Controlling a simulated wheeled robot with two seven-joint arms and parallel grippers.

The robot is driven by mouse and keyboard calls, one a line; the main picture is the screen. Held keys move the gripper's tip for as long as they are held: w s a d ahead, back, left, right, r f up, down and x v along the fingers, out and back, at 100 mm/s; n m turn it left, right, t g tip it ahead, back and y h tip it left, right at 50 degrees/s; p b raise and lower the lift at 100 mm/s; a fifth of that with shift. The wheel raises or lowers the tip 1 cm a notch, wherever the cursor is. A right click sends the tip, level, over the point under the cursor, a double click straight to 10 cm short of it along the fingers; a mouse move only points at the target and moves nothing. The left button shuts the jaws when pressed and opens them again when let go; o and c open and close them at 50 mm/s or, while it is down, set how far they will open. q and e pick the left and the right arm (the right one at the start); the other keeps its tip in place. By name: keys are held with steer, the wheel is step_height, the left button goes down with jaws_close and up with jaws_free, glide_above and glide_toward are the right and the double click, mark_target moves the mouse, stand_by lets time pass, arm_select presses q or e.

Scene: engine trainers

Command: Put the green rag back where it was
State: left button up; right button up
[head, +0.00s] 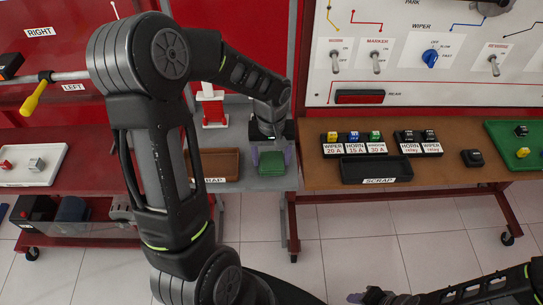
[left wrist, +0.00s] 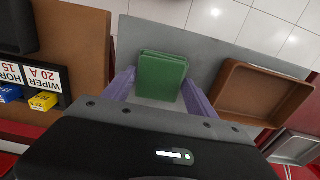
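The green rag (head: 272,164) is a folded square at the front of the grey bench top, right of a brown tray. It also shows in the left wrist view (left wrist: 161,75). My left gripper (head: 271,153) is right above it, pointing down. Its two purple fingers stand on either side of the rag in the left wrist view, apart, with the rag between them. A firm hold is not visible. The rag seems to lie on the grey surface. My right gripper (head: 362,298) shows only partly at the bottom edge; its opening is hidden.
The brown tray (head: 220,178) is left of the rag. The brown bench (head: 320,180) on the right bears a black scrap tray (head: 376,179), labelled fuses and relays, and a green tray (head: 500,150). A red bench with a white tray (head: 30,180) is at left.

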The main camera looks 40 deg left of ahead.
mark_target(271, 160)
arm_select(q)
steer(key=o, duration=0.4)
steer(key=shift+r, duration=0.1)
step_height(271, 160, up, 12)
steer(key=shift+r, duration=0.1)
stand_by(0.4)
steer(key=shift+s, duration=0.1)
stand_by(0.7)
